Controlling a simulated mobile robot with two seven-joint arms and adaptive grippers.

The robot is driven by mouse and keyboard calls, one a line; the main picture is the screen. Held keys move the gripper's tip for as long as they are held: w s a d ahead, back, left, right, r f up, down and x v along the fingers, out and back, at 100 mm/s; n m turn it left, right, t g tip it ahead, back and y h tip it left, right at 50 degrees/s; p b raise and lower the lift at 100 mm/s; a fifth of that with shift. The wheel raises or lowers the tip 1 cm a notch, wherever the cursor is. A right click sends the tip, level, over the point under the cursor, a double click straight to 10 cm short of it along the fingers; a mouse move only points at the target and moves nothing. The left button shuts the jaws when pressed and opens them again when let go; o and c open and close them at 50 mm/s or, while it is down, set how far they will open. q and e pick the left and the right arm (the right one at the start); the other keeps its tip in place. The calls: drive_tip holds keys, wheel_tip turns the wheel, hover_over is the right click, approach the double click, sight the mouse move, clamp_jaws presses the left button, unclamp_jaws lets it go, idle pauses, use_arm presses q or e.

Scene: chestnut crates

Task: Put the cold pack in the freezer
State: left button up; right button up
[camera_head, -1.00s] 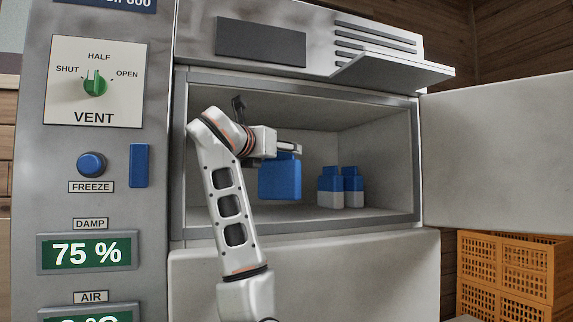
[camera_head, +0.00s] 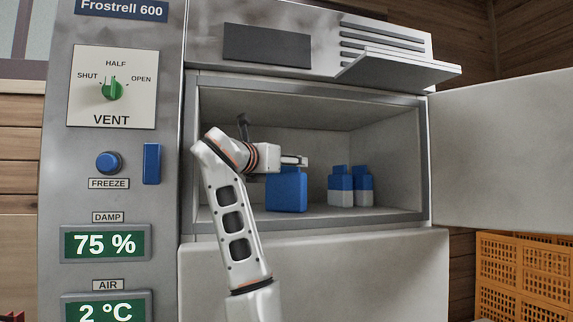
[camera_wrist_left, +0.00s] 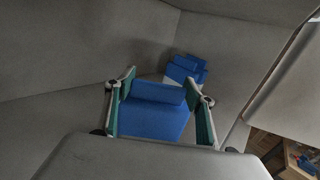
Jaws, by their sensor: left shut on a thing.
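The cold pack (camera_head: 286,192) is a solid blue block with a narrower top. It is inside the open freezer compartment (camera_head: 425,150), upright in the head view. My left gripper (camera_head: 292,162) is shut on its top. In the left wrist view the pack (camera_wrist_left: 152,118) sits between the two green-padded fingers of the left gripper (camera_wrist_left: 163,90). The pack's bottom is close to the compartment floor; I cannot tell whether it touches. My right gripper is not in view.
Two blue-and-white packs (camera_head: 341,190) stand to the right of the held pack. The freezer door (camera_head: 500,150) is open to the right. A control panel with a vent dial (camera_head: 112,89) and blue freeze knob (camera_head: 109,162) is at left. Orange crates (camera_head: 515,275) stand at lower right.

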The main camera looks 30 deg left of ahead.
use_arm(q)
drive_tip(key=shift+f, duration=0.15)
drive_tip(key=o, duration=2)
drive_tip(key=shift+d, duration=0.1)
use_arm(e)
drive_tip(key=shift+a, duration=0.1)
use_arm(q)
drive_tip(key=shift+r, duration=0.2)
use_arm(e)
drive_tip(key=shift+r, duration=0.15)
use_arm(q)
drive_tip(key=shift+s+d+b, duration=0.15)
drive_tip(key=shift+s+b, duration=0.45)
drive_tip(key=shift+s, duration=1.4)
drive_tip(key=shift+s+d+b, duration=0.15)
drive_tip(key=shift+s+b, duration=0.45)
drive_tip(key=shift+s, duration=1.4)
drive_tip(key=shift+s+d+b, duration=0.15)
drive_tip(key=shift+s+b, duration=0.45)
drive_tip(key=shift+s, duration=1.4)
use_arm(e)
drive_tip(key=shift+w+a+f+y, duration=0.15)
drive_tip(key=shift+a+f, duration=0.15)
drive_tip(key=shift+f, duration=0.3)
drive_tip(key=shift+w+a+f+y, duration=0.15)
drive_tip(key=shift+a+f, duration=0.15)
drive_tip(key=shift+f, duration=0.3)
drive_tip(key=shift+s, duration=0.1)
